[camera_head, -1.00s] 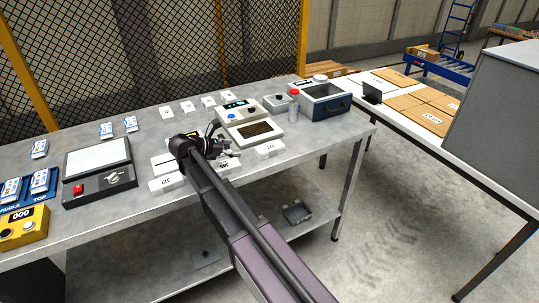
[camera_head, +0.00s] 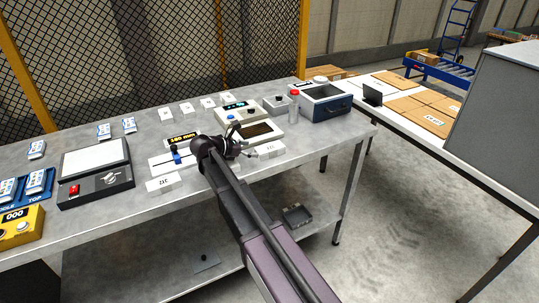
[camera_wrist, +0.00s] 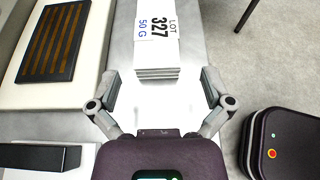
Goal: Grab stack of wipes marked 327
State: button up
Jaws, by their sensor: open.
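The stack of wipes marked 327 (camera_wrist: 157,35) is a small white pile with layered edges, its label reading LOT 327, 50 G. It lies on the metal bench, cut off by the top edge of the wrist view. My gripper (camera_wrist: 160,88) is open and empty, its fingers spread wide just short of the stack's near end, roughly in line with it. In the head view the stack (camera_head: 269,150) appears to be the white one just right of my gripper (camera_head: 238,143), its print too small to read there.
A beige device with a brown grille (camera_wrist: 52,42) stands close left of the stack. Another white labelled stack (camera_head: 164,184) lies left of my arm. A scale (camera_head: 95,172), a blue box (camera_head: 325,103) and a clear bottle (camera_head: 294,108) share the bench. Its front edge is close.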

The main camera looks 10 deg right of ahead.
aim_at(264, 149)
jog(key=shift+w+d+f, duration=0.2)
jog(key=shift+d+f, duration=0.05)
jog(key=shift+d, duration=0.35)
jog(key=b+x, duration=0.2)
jog(key=x, duration=0.2)
jog(key=shift+w+f, duration=0.15)
jog(key=shift+f, duration=0.05)
jog(key=shift+w+d+f, duration=0.15)
jog(key=shift+d, duration=0.35)
jog(key=c, duration=1.1)
